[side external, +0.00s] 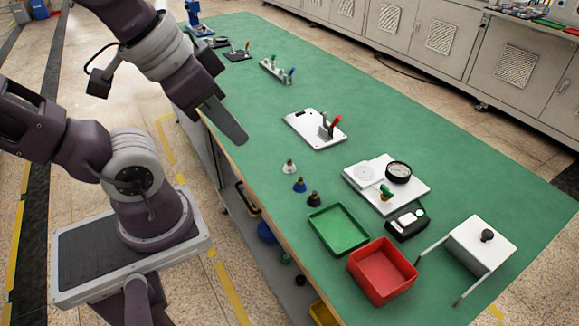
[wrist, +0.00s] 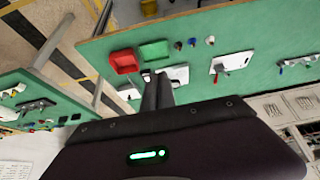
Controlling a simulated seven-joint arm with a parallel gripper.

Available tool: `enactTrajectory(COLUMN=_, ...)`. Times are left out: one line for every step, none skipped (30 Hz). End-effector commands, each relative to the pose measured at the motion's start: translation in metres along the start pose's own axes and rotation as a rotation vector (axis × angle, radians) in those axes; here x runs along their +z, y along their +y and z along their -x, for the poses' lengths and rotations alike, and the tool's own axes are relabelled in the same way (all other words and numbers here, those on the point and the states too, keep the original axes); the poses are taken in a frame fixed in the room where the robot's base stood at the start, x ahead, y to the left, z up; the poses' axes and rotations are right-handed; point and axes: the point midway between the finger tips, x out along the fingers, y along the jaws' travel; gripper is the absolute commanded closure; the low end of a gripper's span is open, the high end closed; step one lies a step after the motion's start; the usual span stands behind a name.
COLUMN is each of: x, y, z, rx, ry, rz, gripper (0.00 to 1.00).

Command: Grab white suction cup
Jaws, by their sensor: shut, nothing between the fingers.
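The white suction cup (side external: 290,166) stands on the green table near its front edge, in a row with a blue cup (side external: 299,184) and a dark brown cup (side external: 314,199). In the wrist view the white cup (wrist: 210,40) is small, beside the blue one (wrist: 192,42) and the dark one (wrist: 178,46). My gripper (side external: 236,138) is shut and empty, above the table's front edge, to the left of the white cup and apart from it. Its closed fingers also show in the wrist view (wrist: 157,80).
A green tray (side external: 338,230) and a red bin (side external: 382,272) stand near the cups. A white plate with a red-handled clamp (side external: 315,129) and a white plate with a gauge (side external: 387,183) lie farther back. The table (side external: 240,60) between the gripper and cups is clear.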

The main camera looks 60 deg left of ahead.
Motion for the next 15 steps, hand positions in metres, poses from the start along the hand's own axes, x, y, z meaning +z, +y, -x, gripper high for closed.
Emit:
enactTrajectory(x=-0.0001, y=0.0000, z=0.0000, rx=0.000, ry=0.000, rz=0.000, gripper=1.00)
enactTrajectory(x=-0.0001, y=0.0000, z=0.0000, rx=0.000, ry=0.000, rz=0.000, gripper=1.00)
enactTrajectory(x=-0.0001, y=0.0000, z=0.0000, rx=0.000, ry=0.000, rz=0.000, gripper=1.00)
enactTrajectory(x=-0.0001, y=0.0000, z=0.0000, rx=0.000, ry=0.000, rz=0.000, gripper=1.00)
enactTrajectory(x=-0.0001, y=0.0000, z=0.0000, rx=0.000, ry=0.000, rz=0.000, gripper=1.00)
enactTrajectory(x=-0.0001, y=0.0000, z=0.0000, rx=0.000, ry=0.000, rz=0.000, gripper=1.00)
enactTrajectory(x=-0.0002, y=0.0000, z=0.0000, rx=0.000, ry=0.000, rz=0.000, gripper=1.00)
enactTrajectory(x=-0.0002, y=0.0000, z=0.0000, rx=0.000, ry=0.000, rz=0.000, gripper=1.00)
enactTrajectory(x=-0.0002, y=0.0000, z=0.0000, rx=0.000, ry=0.000, rz=0.000, gripper=0.94)
enactTrajectory(x=-0.0002, y=0.0000, z=0.0000, rx=0.000, ry=0.000, rz=0.000, gripper=0.88)
enactTrajectory(x=-0.0002, y=0.0000, z=0.0000, rx=0.000, ry=0.000, rz=0.000, gripper=0.82)
enactTrajectory(x=-0.0002, y=0.0000, z=0.0000, rx=0.000, ry=0.000, rz=0.000, gripper=0.74)
enactTrajectory(x=-0.0002, y=0.0000, z=0.0000, rx=0.000, ry=0.000, rz=0.000, gripper=0.69)
enactTrajectory(x=-0.0002, y=0.0000, z=0.0000, rx=0.000, ry=0.000, rz=0.000, gripper=0.63)
enactTrajectory(x=-0.0002, y=0.0000, z=0.0000, rx=0.000, ry=0.000, rz=0.000, gripper=0.56)
